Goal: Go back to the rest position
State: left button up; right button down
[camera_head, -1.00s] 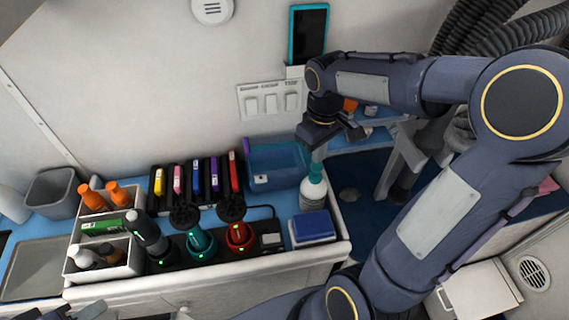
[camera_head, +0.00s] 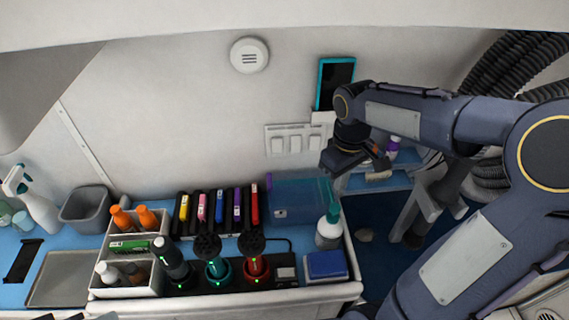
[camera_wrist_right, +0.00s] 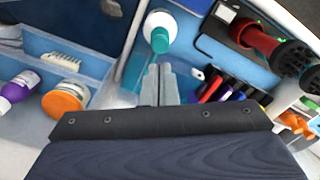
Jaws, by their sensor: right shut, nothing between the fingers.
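My right gripper (camera_head: 356,163) hangs in the air above the right end of the counter, near the blue translucent bin (camera_head: 290,200) and the white bottle with a teal top (camera_head: 329,230). In the right wrist view its fingers (camera_wrist_right: 159,84) are together with nothing between them, and the bottle's teal top (camera_wrist_right: 160,40) shows just beyond the tips. My right arm reaches in from the right side of the head view. My left gripper is not clearly visible; only small dark parts show at the bottom left edge.
The counter holds a white caddy (camera_head: 124,292) with bottles, charging clippers (camera_head: 217,268), a rack of coloured cases (camera_head: 220,208), a blue box (camera_head: 326,265) and a grey bin (camera_head: 88,207). A tablet (camera_head: 335,82) hangs on the wall. A shelf (camera_head: 377,182) is behind my right gripper.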

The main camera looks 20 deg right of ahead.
jog(key=s+a+r+m+t+y, duration=0.1)
jog(key=s+a+m+t+y, duration=0.2)
jog(key=s+a, duration=0.7)
jog(key=s+m+t, duration=0.1)
jog(key=s+t, duration=0.1)
jog(key=s, duration=0.1)
jog(key=shift+s+a+r+t+y+b, duration=0.15)
jog(key=shift+r+t+y+b, duration=0.15)
jog(key=shift+r+y+b, duration=0.1)
